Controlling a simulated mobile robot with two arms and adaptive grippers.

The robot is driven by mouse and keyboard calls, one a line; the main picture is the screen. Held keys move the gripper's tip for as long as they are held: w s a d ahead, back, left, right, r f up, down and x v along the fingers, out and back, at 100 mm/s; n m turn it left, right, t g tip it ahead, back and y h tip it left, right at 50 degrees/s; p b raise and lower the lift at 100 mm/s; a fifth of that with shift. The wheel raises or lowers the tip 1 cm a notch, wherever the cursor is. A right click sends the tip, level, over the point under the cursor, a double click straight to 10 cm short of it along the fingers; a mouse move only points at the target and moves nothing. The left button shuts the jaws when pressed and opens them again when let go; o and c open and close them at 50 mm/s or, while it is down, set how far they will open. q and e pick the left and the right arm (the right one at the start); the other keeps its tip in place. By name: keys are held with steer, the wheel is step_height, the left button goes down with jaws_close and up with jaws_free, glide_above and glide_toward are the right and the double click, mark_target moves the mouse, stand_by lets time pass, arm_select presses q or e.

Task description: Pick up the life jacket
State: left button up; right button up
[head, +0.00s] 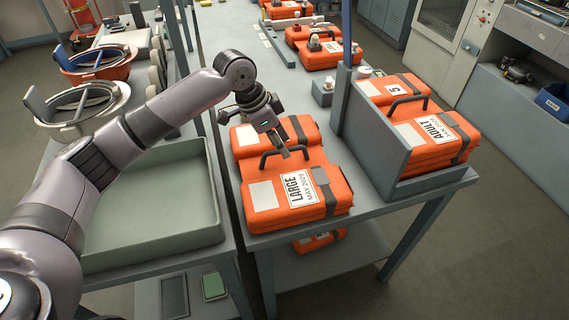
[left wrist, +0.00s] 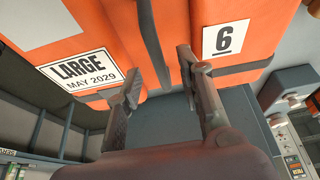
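An orange life jacket pack (head: 315,205) with a "LARGE MAY 2029" label, dark straps and a dark carry handle lies flat at the near end of the table. It fills much of the left wrist view (left wrist: 120,25), where a "6" label also shows. My right gripper is not in view.
A grey rack (head: 375,150) on the right holds an "ADULT" pack (head: 432,140). An empty green tray (head: 150,245) stands left of the table (head: 350,212). More orange packs (head: 330,55) lie farther back.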

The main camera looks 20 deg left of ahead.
mark_target(285, 162)
arm_select(q)
steer(key=x, duration=0.3)
steer(key=shift+f, duration=0.15)
jaws_close()
stand_by(0.3)
stand_by(0.7)
